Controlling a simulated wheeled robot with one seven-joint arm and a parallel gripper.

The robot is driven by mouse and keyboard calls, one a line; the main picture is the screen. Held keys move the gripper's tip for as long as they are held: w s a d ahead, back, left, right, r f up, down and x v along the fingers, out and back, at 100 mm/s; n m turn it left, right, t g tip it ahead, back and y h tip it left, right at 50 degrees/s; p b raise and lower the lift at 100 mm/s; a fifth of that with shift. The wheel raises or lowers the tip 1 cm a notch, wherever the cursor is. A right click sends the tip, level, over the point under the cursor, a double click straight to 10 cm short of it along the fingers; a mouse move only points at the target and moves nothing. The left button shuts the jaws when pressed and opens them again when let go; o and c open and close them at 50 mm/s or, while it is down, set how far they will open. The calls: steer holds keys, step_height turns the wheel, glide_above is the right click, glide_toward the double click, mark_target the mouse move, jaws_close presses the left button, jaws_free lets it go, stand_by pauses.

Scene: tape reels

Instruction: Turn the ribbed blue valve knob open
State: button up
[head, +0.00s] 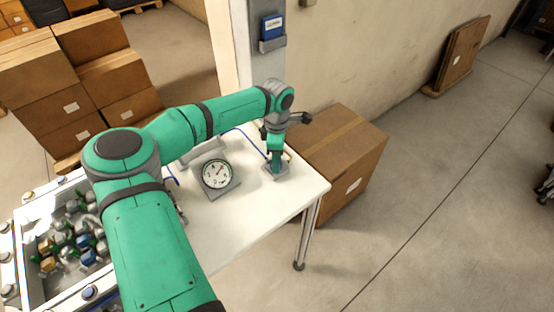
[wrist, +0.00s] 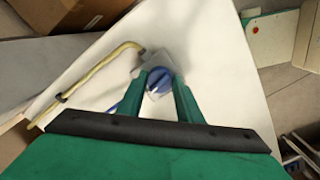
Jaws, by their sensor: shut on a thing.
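The blue valve knob (wrist: 159,80) sits on a grey base (wrist: 172,62) on the white table, in the upper middle of the wrist view. My gripper (wrist: 158,88) is over it, with one green finger on each side, shut on the knob. In the head view my gripper (head: 275,154) points down at the table's far right part, onto the grey base (head: 282,174). There the knob is hidden by my gripper. The knob's ribs are too small to make out.
A round dial gauge (head: 216,174) stands on the white table (head: 250,212), left of my gripper. A yellow bent pipe (wrist: 88,76) runs beside the valve. A large carton (head: 345,150) stands behind the table's right end. A bin of mixed parts (head: 40,283) is at the left.

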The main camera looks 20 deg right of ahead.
steer(key=shift+a+m, duration=0.15)
steer(key=shift+m, duration=1.05)
steer(key=o, duration=1)
steer(key=shift+o, duration=0.2)
step_height(320, 180, up, 11)
